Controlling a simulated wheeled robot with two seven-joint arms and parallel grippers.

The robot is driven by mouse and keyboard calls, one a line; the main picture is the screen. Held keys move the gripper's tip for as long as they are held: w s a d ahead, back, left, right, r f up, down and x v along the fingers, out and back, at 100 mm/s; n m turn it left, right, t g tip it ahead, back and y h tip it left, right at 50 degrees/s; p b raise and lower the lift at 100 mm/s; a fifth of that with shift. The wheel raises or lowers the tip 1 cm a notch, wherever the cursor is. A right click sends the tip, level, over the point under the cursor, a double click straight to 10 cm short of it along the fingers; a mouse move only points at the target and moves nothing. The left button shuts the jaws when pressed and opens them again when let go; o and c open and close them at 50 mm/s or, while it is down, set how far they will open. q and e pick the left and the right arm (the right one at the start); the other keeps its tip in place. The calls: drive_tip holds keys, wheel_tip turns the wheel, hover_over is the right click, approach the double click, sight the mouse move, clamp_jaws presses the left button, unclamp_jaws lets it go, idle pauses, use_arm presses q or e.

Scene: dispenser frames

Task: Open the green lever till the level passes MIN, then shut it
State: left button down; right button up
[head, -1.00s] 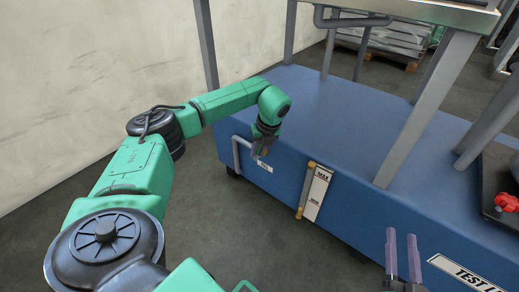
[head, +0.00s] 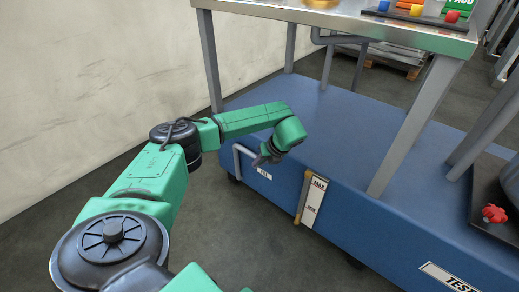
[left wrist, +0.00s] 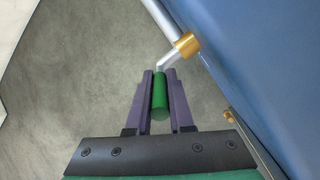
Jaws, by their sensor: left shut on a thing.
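The green lever (left wrist: 160,98) shows in the left wrist view as a short green grip on a grey metal stem, which meets a brass fitting (left wrist: 187,44) beside the blue side wall. My left gripper (left wrist: 160,85) is shut on this grip, one purple finger on each side. In the head view my left gripper (head: 266,158) is low at the blue cart's side, and the lever is hidden there. The level gauge (head: 303,197) is a tan upright tube next to a white plate (head: 314,200) marked MAX; its lower mark and level are too small to read. My right gripper is out of view.
A grey pipe (head: 238,163) bends beside my left gripper on the blue cart (head: 345,150). Grey legs (head: 410,130) hold a metal tabletop (head: 330,17) above. A red knob (head: 494,213) sits at the right. The floor left of the cart is clear.

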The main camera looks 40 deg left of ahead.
use_arm(q)
drive_tip(key=shift+d+f+y, duration=0.1)
drive_tip(key=shift+d+y, duration=0.15)
drive_tip(key=shift+y, duration=0.25)
drive_tip(key=shift+d+f+y+p, duration=0.2)
drive_tip(key=shift+y+p, duration=0.1)
drive_tip(key=shift+y, duration=0.2)
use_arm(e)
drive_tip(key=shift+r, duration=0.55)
use_arm(q)
drive_tip(key=c, duration=0.8)
unclamp_jaws()
drive_tip(key=p+v, duration=0.4)
drive_tip(key=v, duration=1)
drive_tip(key=shift+d+r, duration=0.1)
drive_tip(key=shift+d, duration=0.15)
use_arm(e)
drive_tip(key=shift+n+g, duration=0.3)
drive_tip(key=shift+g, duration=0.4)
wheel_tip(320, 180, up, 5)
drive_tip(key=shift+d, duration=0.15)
